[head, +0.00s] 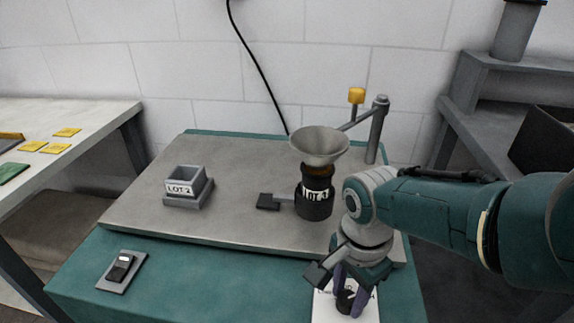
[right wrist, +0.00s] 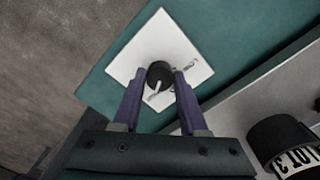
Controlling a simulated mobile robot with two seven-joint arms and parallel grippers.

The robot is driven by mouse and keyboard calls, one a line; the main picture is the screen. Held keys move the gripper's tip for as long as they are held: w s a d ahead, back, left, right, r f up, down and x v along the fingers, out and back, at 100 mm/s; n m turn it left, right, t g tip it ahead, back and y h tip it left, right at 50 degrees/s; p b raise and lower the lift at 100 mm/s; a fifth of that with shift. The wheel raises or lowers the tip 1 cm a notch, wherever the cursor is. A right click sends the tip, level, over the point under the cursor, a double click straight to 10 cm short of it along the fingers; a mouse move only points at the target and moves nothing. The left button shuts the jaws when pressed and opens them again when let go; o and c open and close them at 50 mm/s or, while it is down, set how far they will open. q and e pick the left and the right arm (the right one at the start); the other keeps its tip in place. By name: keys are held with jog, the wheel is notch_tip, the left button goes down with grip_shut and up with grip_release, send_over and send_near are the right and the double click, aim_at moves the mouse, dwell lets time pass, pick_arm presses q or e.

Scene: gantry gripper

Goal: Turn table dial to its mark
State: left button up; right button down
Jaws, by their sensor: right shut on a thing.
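The table dial is a small dark round knob (head: 345,302) on a white square plate (head: 369,308) at the front right of the teal bench. In the right wrist view the knob (right wrist: 160,73) carries a pale pointer line aimed toward the lower left of the picture. The white plate (right wrist: 165,42) has small dark markings near its right corner, too small to read. My right gripper (head: 350,296) points down over the plate, its purple fingers shut on the knob; they also show either side of it in the right wrist view (right wrist: 160,80). My left gripper is not in view.
A grey slab (head: 240,190) covers most of the bench. On it stand a funnel (head: 320,145) over a dark "LOT 3" container (head: 314,205) and a grey "LOT 2" box (head: 186,182). A rocker switch (head: 121,269) sits at the front left. A post (head: 377,130) rises behind.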

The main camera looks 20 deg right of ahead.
aim_at(349, 299)
dwell(0.4)
jog(key=shift+c, duration=2.2)
grip_release()
jog(key=shift+r, duration=0.15)
notch_tip(349, 299, up, 10)
jog(key=p, duration=0.8)
jog(key=shift+d, duration=0.1)
